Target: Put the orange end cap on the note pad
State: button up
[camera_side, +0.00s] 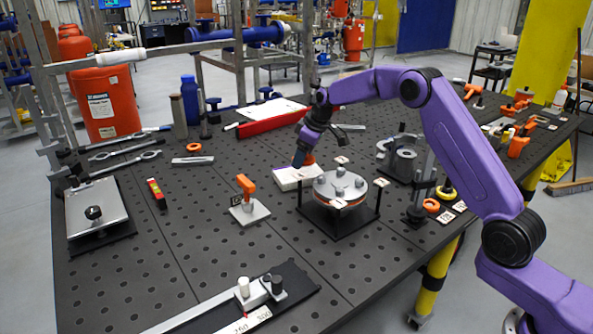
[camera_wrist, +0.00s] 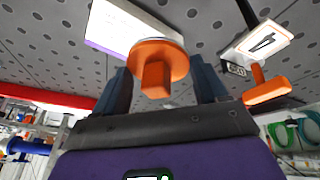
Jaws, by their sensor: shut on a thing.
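The orange end cap (camera_wrist: 157,62), a round flange with a hexagonal head, sits between the fingers of my gripper (camera_wrist: 160,78) in the wrist view. My gripper is shut on it. In the side view my gripper (camera_side: 303,158) points down over the white note pad (camera_side: 291,178), and a little of the orange end cap (camera_side: 310,159) shows beside the fingers. The note pad lies flat on the dark perforated table. Its white top and purple edge (camera_wrist: 118,28) show just past the cap in the wrist view. I cannot tell whether cap and pad touch.
A round metal fixture on a black stand (camera_side: 340,190) is close to the right of the pad.

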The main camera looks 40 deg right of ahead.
aim_at(309, 159)
jog(key=w+f, duration=0.3)
jog(key=shift+w+f, duration=0.15)
jog(key=shift+f, duration=0.25)
jog(key=shift+w+f, duration=0.1)
jog(key=shift+f, duration=1.5)
jog(key=shift+f, duration=0.2)
jog(key=o, duration=1.3)
jog(key=v, duration=1.2)
jog(key=shift+r, duration=0.15)
